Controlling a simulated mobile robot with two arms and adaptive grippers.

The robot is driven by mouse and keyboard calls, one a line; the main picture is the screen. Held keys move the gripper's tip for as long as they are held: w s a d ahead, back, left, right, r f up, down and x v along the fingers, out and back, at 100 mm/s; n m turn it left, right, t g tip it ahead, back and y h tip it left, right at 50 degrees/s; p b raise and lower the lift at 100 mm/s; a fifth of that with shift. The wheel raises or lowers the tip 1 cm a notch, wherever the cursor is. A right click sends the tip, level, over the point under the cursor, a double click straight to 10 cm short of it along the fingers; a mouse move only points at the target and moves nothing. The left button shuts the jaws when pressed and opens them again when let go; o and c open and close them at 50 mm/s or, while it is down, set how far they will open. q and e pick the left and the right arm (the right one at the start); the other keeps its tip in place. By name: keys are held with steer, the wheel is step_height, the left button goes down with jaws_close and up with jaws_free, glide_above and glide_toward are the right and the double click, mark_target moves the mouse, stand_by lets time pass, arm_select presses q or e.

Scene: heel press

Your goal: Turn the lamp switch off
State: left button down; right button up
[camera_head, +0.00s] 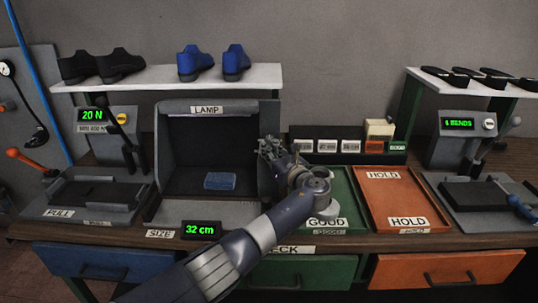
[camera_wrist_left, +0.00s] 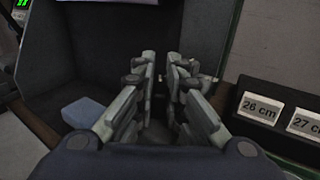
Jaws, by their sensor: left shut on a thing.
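The grey lamp booth (camera_head: 160,165), labelled LAMP, stands left of centre and its inside looks dark. A blue block (camera_head: 220,181) lies on the booth floor; it also shows in the left wrist view (camera_wrist_left: 83,112). My left gripper (camera_head: 268,147) is at the right front edge of the booth, its fingers nearly together. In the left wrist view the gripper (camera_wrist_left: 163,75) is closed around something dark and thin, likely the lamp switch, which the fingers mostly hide. I cannot make out the switch's position. My right gripper is not in view.
The green GOOD tray (camera_head: 345,195) and orange HOLD tray (camera_head: 392,195) lie right of the booth. Size-labelled boxes (camera_head: 327,146) stand behind them. A lever press (camera_head: 108,135) stands left, another (camera_head: 470,140) right. Shoes (camera_head: 195,63) sit on a shelf above.

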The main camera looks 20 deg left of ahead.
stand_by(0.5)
arm_select(q)
steer(key=c, duration=1.7)
jaws_free()
steer(key=shift+o, duration=0.2)
steer(key=v, duration=1.2)
steer(key=shift+w+d, duration=0.1)
